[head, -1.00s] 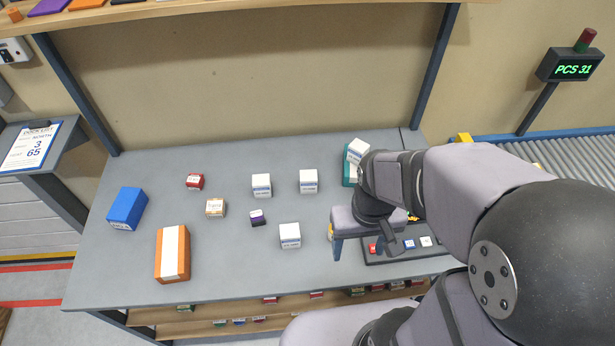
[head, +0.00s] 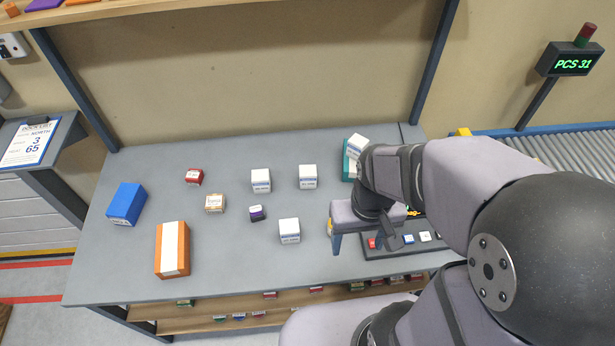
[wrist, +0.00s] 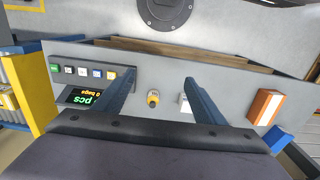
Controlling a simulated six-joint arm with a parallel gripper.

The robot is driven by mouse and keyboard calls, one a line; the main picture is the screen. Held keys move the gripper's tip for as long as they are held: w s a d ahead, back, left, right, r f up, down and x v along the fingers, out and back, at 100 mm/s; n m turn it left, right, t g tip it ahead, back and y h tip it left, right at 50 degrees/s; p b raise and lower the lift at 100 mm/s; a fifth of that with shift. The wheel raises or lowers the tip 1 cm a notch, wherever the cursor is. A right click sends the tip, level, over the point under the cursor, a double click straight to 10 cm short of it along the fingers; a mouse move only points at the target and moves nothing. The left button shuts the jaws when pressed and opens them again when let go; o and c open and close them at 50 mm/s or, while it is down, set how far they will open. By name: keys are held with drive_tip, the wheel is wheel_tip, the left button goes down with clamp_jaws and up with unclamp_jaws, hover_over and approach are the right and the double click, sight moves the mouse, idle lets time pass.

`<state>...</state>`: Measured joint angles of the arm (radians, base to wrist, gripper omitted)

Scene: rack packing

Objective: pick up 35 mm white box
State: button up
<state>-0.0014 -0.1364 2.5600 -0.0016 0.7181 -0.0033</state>
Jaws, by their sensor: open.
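Several white boxes with printed labels are in the head view. Three stand on the grey table: the back-left white box (head: 261,180), the back-right white box (head: 307,176) and the front white box (head: 289,231). I cannot tell which is the 35 mm one. My gripper (head: 370,238) is over the table's right part, open, right of the front white box. In the wrist view no box lies between the fingers (wrist: 158,92); a white box (wrist: 184,104) shows partly behind the right one.
A dark panel (head: 375,252) with small coloured squares lies under my gripper. A yellow-orange knob-like item (wrist: 153,98) shows between the fingers. A blue box (head: 126,204), orange box (head: 172,250), red box (head: 194,177), tan box (head: 215,203) and purple box (head: 257,213) stand left. A conveyor (head: 560,155) is right.

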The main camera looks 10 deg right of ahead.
drive_tip(key=t+b, duration=1.3)
drive_tip(key=b, duration=0.5)
approach(309, 178)
drive_tip(key=shift+m+h, duration=0.3)
drive_tip(key=shift+m, duration=0.1)
drive_tip(key=x, duration=0.8)
drive_tip(key=shift+w+a+f, duration=0.2)
drive_tip(key=shift+w+f, duration=0.25)
drive_tip(key=shift+w, duration=0.2)
drive_tip(key=shift+t, duration=0.3)
drive_tip(key=shift+w, duration=0.1)
drive_tip(key=shift+w+f, duration=0.15)
drive_tip(key=shift+w, duration=0.35)
drive_tip(key=shift+f+p+x, duration=0.1)
drive_tip(key=shift+p+x, duration=0.5)
drive_tip(key=shift+x, duration=0.9)
drive_tip(key=shift+f+p+x, duration=0.15)
drive_tip(key=shift+p+x, duration=0.45)
drive_tip(key=shift+x, duration=0.95)
drive_tip(key=shift+s, duration=0.15)
